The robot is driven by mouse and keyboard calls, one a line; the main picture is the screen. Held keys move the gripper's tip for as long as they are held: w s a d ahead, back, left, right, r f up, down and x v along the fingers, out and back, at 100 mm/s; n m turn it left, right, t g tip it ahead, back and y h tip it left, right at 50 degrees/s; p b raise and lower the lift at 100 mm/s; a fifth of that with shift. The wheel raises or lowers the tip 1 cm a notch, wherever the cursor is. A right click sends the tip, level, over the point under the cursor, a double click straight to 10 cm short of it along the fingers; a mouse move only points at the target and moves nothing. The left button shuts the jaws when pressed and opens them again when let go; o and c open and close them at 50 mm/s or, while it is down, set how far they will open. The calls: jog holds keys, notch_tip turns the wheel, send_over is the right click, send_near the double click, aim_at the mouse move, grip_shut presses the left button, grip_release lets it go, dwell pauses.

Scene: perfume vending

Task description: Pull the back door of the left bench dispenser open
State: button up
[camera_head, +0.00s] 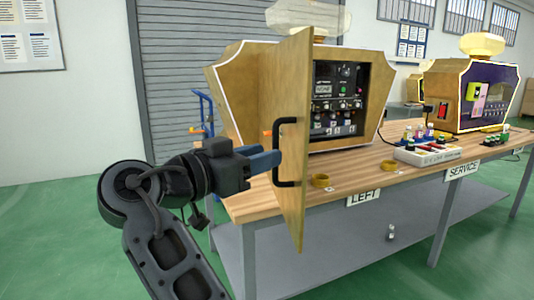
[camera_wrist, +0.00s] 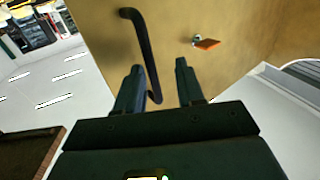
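The left bench dispenser (camera_head: 240,95) is a wooden cabinet on the bench, above a "LEFT" label. Its back door (camera_head: 293,75) stands swung out toward me, showing the dark inner panel (camera_head: 338,95). The door has a black bar handle (camera_head: 275,155); in the wrist view the handle (camera_wrist: 139,40) runs down the wooden door face (camera_wrist: 230,65). My gripper (camera_head: 272,160) is beside the handle, with its fingers (camera_wrist: 158,75) apart. The handle's lower end shows between the fingers; I cannot tell whether they touch it.
An orange latch piece (camera_wrist: 207,43) sticks out from the door face. Green floor (camera_head: 75,235) is clear at left.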

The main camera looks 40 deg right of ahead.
jog(key=shift+s+a, duration=0.15)
jog(key=shift+a, duration=2.6)
